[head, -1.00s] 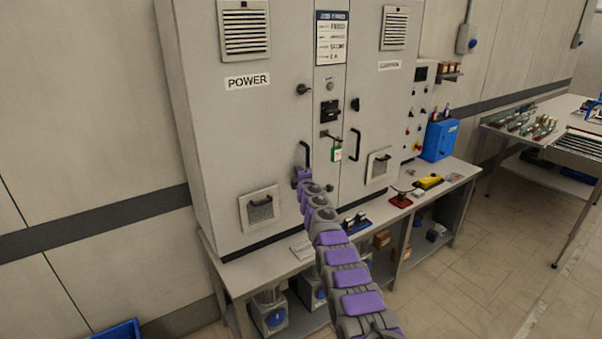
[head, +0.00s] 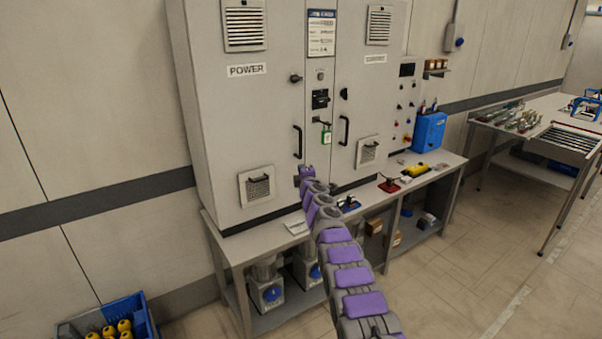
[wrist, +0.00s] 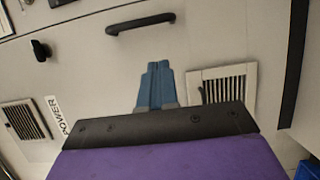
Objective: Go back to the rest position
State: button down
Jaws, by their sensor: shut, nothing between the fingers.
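My arm reaches from the bottom of the head view toward the grey cabinet (head: 245,120) marked POWER. My gripper (head: 305,170) is at the arm's far end, in front of the cabinet's lower part, small in that view. In the wrist view my gripper (wrist: 155,85) shows its two blue fingers side by side and together, with nothing between them. They point toward the cabinet face, below a black door handle (wrist: 140,23) in that picture and beside a vent (wrist: 222,84). The fingers appear apart from the handle.
The cabinet stands on a grey bench (head: 285,238) holding a yellow device (head: 414,170) and a blue box (head: 429,132). A blue crate (head: 140,315) with yellow items is on the floor at lower left. Another table (head: 560,110) stands at right. Floor between is open.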

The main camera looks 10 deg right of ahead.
jog(key=s+d+r+m+g+h, duration=0.4)
jog(key=s+r+m, duration=0.2)
jog(key=s+r, duration=0.15)
jog(key=s+d+r+m+g+h, duration=0.15)
jog(key=s+m+g, duration=0.3)
jog(key=s, duration=1.15)
jog(key=s+a+f+m+g+y, duration=0.2)
jog(key=s+a, duration=0.4)
jog(key=s, duration=1.3)
jog(key=s+a+f+m+g+y, duration=0.2)
jog(key=s+a+f+g, duration=0.3)
jog(key=s, duration=1.5)
jog(key=s+a+f+m+g+y, duration=0.2)
jog(key=s+a, duration=0.4)
jog(key=s, duration=1.4)
jog(key=shift+a+f+m+g, duration=0.35)
jog(key=shift+f+m+g, duration=0.3)
jog(key=shift+g, duration=0.5)
jog(key=shift+w+f, duration=0.1)
